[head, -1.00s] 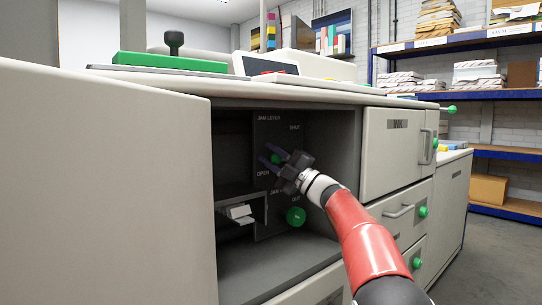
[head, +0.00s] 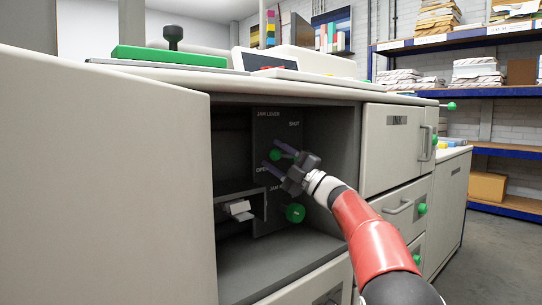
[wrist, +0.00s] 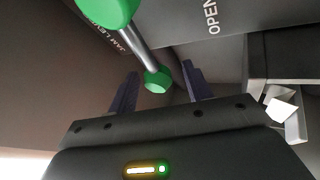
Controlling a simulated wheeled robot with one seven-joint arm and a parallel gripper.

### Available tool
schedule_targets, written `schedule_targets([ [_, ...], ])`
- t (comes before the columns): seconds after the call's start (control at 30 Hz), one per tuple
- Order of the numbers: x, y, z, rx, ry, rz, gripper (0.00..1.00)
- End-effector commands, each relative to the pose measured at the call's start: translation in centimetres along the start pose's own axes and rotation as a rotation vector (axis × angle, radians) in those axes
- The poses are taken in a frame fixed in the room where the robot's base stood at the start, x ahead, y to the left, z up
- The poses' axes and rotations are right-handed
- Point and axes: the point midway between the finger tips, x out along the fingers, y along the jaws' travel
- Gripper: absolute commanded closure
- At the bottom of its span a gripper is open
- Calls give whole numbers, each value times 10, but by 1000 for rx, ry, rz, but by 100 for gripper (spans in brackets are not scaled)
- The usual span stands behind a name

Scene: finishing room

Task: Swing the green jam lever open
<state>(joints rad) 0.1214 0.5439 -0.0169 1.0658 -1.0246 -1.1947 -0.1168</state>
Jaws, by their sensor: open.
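The green jam lever (head: 275,155) is on the dark panel inside the open machine bay. In the wrist view it shows as a grey metal rod with a green end (wrist: 157,80) and a larger green part at the top edge. My gripper (head: 274,158) reaches into the bay from the right. Its fingers are open, with the smaller green end between or just beyond the fingertips (wrist: 160,70). I cannot tell whether they touch it. The OPEN label (wrist: 211,18) is beside the right finger in the wrist view. The SHUT label (head: 294,124) is up and right of the lever.
A round green knob (head: 295,213) sits below my gripper on the same panel. A dark shelf with a pale block (head: 238,208) is at the lower left of the bay. Drawers (head: 398,207) with green knobs stand to the right. The bay floor (head: 270,265) is clear.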

Motion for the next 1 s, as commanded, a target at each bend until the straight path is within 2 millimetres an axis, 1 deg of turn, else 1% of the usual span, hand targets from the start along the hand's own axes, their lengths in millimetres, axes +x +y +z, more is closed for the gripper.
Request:
schedule_targets([
  [0.03, -12, -1, 1, 0, -4, 0, 50],
  [0.1, -24, 0, 1, -1, -3, 0, 50],
  [0.2, -39, -1, 1, -1, -3, -1, 50],
  [0.33, -52, -1, 0, 0, -1, -1, 50],
  [0.47, -56, 0, 0, -1, 0, 0, 50],
  [0.77, -56, 2, 0, 2, -12, 3, 50],
  [0.87, -54, 12, -2, 21, -80, 24, 50],
  [0.93, -54, 25, -4, 50, -174, 50, 50],
  [1.0, -60, 38, -6, 97, -302, 82, 50],
])
